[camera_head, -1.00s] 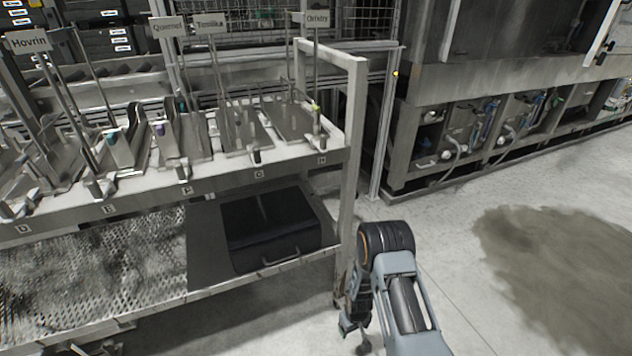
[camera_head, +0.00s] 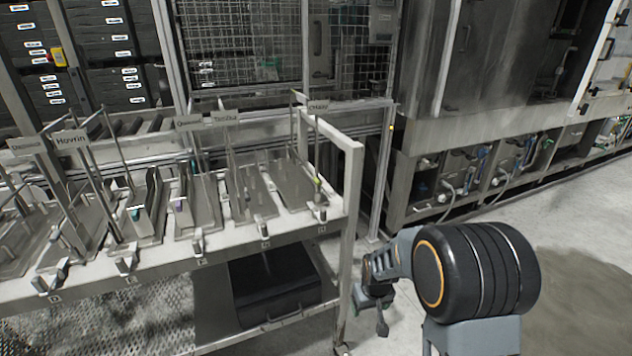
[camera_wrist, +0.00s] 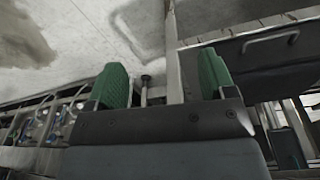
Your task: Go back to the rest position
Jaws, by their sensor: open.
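My gripper shows in the wrist view (camera_wrist: 162,85) with its two green fingertips wide apart and nothing between them. In the head view my arm is folded at the lower right, with the gripper end (camera_head: 382,318) hanging beside the right-hand post of the cart (camera_head: 352,200). The fingers themselves are too small to make out there. I cannot tell whether the gripper touches the post, but a gap seems to show.
The cart's upper shelf holds several metal holders with name signs (camera_head: 224,118). A black case (camera_head: 275,295) lies on its lower shelf. Behind are a mesh fence (camera_head: 240,65) and a large steel machine (camera_head: 425,170). Open floor (camera_head: 575,215) lies to the right.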

